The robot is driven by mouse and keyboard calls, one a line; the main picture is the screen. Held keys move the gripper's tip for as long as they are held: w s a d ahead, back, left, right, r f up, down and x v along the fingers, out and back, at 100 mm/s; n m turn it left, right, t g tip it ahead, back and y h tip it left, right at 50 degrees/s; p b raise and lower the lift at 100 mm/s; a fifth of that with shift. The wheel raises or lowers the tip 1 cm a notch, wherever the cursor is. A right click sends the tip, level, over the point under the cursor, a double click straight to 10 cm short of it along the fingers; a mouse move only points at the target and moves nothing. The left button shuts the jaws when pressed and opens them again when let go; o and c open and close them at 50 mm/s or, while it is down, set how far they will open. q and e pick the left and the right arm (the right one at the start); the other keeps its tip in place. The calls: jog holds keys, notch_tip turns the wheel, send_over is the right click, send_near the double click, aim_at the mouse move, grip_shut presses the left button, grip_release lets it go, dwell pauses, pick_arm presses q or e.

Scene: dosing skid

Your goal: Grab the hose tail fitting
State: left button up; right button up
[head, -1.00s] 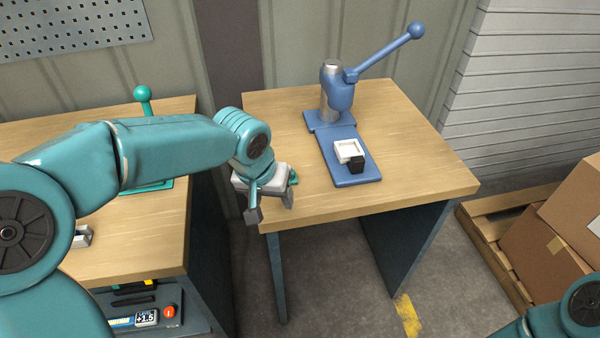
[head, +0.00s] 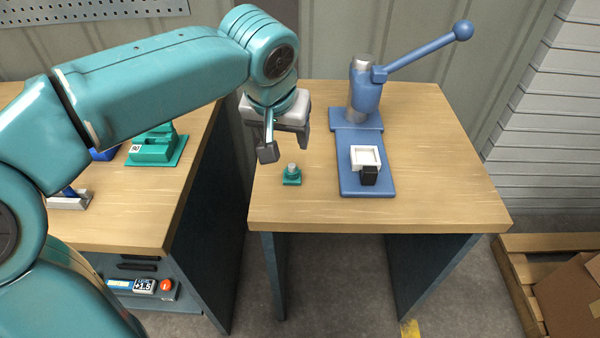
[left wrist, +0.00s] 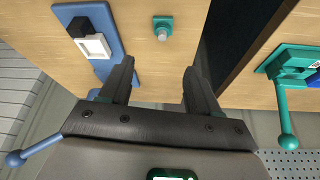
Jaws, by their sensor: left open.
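The hose tail fitting (head: 291,175) is a small piece with a teal square base and a grey metal stub on top. It stands upright on the wooden table near its left front edge, and it also shows in the left wrist view (left wrist: 162,29). My left gripper (head: 286,152) is open and empty above the table, a little behind and above the fitting. In the left wrist view the two dark fingers (left wrist: 158,75) are apart, and the fitting lies beyond their tips, roughly between their lines. My right gripper is not in view.
A blue lever press (head: 365,95) stands on the same table (head: 430,150), right of the fitting, with a white square frame (head: 365,157) and black block (head: 370,176) on its base. A gap separates this table from the left bench (head: 110,235). A teal device (head: 155,150) stands there.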

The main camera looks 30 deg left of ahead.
pick_arm(q)
jog(key=b, duration=0.2)
send_over(291, 166)
jog(key=s+d, duration=0.1)
jog(key=s, duration=0.1)
jog(key=f, duration=0.9)
jog(key=shift+s+d+f, duration=0.1)
jog(key=shift+s+f, duration=0.1)
jog(key=shift+f, duration=0.15)
jog(key=x, duration=0.5)
jog(key=shift+w+a+f, duration=0.2)
jog(key=shift+f, duration=0.1)
jog(key=shift+c, duration=0.3)
grip_shut()
jog(key=shift+r, duration=0.15)
